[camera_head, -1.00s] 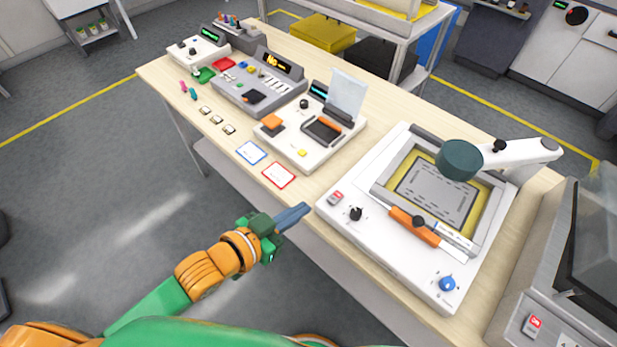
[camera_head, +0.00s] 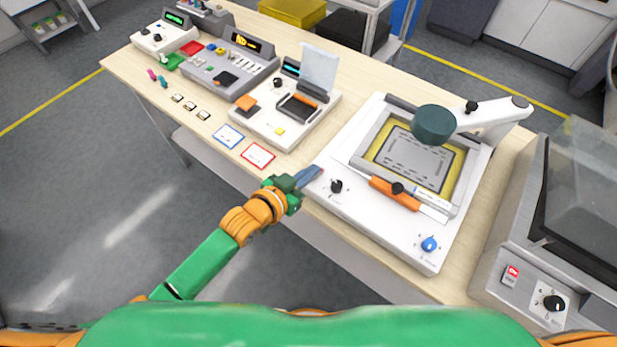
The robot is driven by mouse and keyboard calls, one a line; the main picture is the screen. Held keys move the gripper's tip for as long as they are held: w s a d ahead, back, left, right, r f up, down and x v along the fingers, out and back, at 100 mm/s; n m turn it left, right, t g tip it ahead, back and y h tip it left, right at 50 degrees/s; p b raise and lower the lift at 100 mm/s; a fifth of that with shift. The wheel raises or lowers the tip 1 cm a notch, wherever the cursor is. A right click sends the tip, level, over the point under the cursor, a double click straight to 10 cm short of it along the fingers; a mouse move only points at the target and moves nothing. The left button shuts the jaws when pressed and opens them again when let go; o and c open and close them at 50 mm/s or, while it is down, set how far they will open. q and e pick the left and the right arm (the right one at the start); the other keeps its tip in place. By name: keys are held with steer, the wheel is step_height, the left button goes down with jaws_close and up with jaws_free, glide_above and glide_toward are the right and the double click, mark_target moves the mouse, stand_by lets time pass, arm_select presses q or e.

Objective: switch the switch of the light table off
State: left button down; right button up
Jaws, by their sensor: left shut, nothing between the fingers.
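The white unit (camera_head: 385,240) with a framed, yellow-edged panel, which looks like the light table, stands on the bench right of centre. Its small red switch is at the unit's near left corner and is now almost wholly hidden behind my left gripper (camera_head: 314,173). The left gripper is shut and empty, its fingertips at that corner over the switch. I cannot tell whether they touch it or which way it is set. A black knob (camera_head: 337,186) sits just right of the fingertips. My right gripper is out of view.
A dark green round head (camera_head: 433,124) on a white arm overhangs the panel. An orange-handled tool (camera_head: 394,193) lies along the panel's near edge. A blue knob (camera_head: 429,244) is at the near right. A grey machine (camera_head: 512,240) with its own red switch (camera_head: 512,272) stands at the right.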

mark_target(307, 188)
arm_select(q)
steer(key=shift+s+a+f, duration=0.15)
steer(key=shift+f, duration=0.4)
steer(key=shift+s+a+f, duration=0.1)
steer(key=shift+f, duration=0.45)
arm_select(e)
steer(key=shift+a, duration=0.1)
arm_select(q)
steer(key=shift+f+b, duration=0.25)
steer(key=shift+b, duration=0.1)
steer(key=f+b, duration=0.1)
steer(key=b, duration=0.2)
steer(key=shift+f+t+h, duration=0.3)
steer(key=shift+f+t, duration=0.1)
steer(key=shift+s+a+r+p, duration=0.1)
steer(key=shift+s+r+p, duration=0.05)
steer(key=shift+r+p, duration=0.3)
step_height(307, 188, up, 5)
steer(key=p, duration=0.5)
steer(key=s+a+b, duration=0.1)
steer(key=s+a, duration=0.5)
steer(key=s, duration=0.2)
steer(key=shift+s+b, duration=0.3)
steer(key=shift+b, duration=0.05)
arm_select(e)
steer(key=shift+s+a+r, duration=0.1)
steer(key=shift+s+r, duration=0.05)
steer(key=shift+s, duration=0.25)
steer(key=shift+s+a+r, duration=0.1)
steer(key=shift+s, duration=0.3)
